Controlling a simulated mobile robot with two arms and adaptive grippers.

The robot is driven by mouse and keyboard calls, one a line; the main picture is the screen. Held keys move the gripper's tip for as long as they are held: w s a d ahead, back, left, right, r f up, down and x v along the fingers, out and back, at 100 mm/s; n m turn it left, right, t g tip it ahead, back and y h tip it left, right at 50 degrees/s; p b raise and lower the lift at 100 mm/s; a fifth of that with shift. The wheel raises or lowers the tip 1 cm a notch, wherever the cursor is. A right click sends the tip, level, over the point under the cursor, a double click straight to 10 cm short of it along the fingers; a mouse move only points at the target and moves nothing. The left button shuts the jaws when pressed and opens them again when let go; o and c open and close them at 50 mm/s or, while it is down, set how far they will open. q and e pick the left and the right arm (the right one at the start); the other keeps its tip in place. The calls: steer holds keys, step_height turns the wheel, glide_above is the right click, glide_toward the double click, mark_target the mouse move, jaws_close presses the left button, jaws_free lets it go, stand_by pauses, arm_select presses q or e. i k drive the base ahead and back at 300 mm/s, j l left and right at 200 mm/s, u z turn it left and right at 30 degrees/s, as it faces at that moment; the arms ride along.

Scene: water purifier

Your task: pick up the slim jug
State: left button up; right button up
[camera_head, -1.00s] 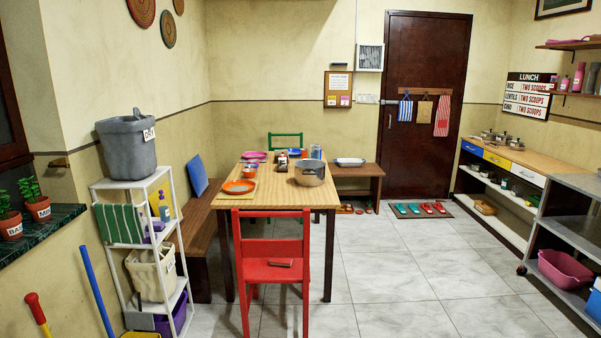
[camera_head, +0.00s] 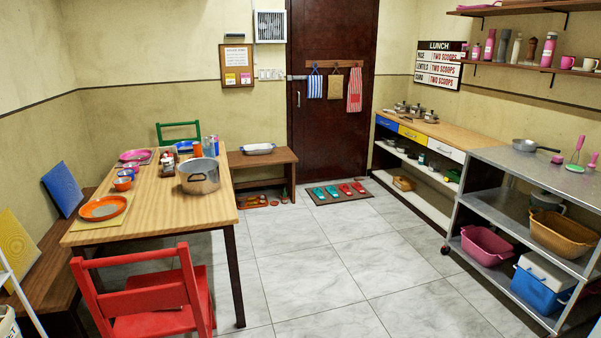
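I cannot pick out with certainty which thing is the slim jug. Several tall, slim vessels stand on the wall shelf at the upper right, among them a pink bottle (camera_head: 489,45), a grey one (camera_head: 504,43) and a larger pink one (camera_head: 548,49). They are too small to tell jug from bottle. On the wooden table (camera_head: 165,205) stand a steel pot (camera_head: 199,176), an orange plate (camera_head: 103,208) and some cups. Neither of my grippers is in view.
A red chair (camera_head: 150,300) stands at the table's near side. A metal shelf rack (camera_head: 505,210) with tubs is on the right, beside a wooden counter (camera_head: 440,135). The tiled floor (camera_head: 330,265) between is clear, up to a mat with slippers (camera_head: 339,191) before the door.

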mark_target(208, 144)
steer(key=i+l, duration=0.1)
steer(key=i, duration=1.95)
steer(key=i+l+u, duration=0.1)
steer(key=i+u, duration=0.25)
steer(key=i, duration=0.15)
steer(key=i+l+u, duration=0.25)
steer(key=i+u, duration=0.15)
steer(key=i, duration=0.15)
steer(key=i+l+u, duration=0.35)
steer(key=i, duration=0.1)
